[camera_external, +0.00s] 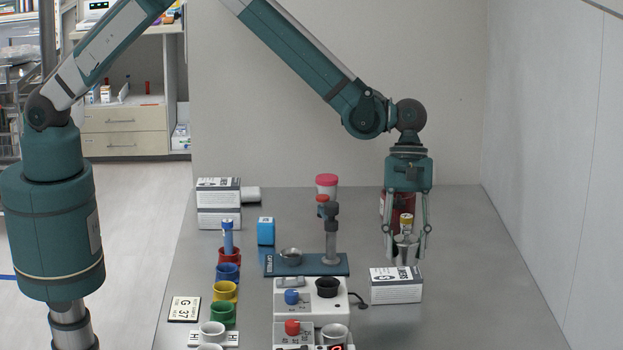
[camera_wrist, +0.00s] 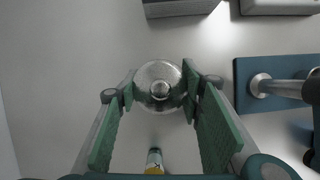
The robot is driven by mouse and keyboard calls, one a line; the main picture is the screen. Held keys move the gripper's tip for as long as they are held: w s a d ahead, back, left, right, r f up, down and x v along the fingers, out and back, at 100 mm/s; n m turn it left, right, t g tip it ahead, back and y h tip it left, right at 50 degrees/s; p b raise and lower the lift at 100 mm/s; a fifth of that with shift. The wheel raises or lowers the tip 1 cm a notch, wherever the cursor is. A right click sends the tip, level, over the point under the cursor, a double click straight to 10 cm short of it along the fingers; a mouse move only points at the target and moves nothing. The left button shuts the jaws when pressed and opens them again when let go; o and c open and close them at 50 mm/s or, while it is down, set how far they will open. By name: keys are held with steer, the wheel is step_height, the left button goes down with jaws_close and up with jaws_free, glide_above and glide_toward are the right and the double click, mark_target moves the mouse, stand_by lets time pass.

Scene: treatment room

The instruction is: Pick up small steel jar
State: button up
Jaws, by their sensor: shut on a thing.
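The small steel jar (camera_external: 405,246) is at the right of the table, between the fingers of my gripper (camera_external: 408,252). In the wrist view the jar (camera_wrist: 158,82) is a round, shiny metal shape with a small knob at its centre. My gripper's green pads (camera_wrist: 160,88) are on its left and right sides, shut on it. The fingers hide part of its sides in the external view. I cannot tell whether its bottom touches the table.
A yellow-capped vial (camera_external: 406,221) is just behind the jar, near a dark red container (camera_external: 384,205). A white box (camera_external: 396,291) lies close in front. To the left are a blue-based stand (camera_external: 320,265) and a white device (camera_external: 312,312). The table's right side (camera_external: 480,270) is clear.

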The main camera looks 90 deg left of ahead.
step_height(320, 180, up, 9)
steer(key=shift+f, duration=0.1)
stand_by(0.4)
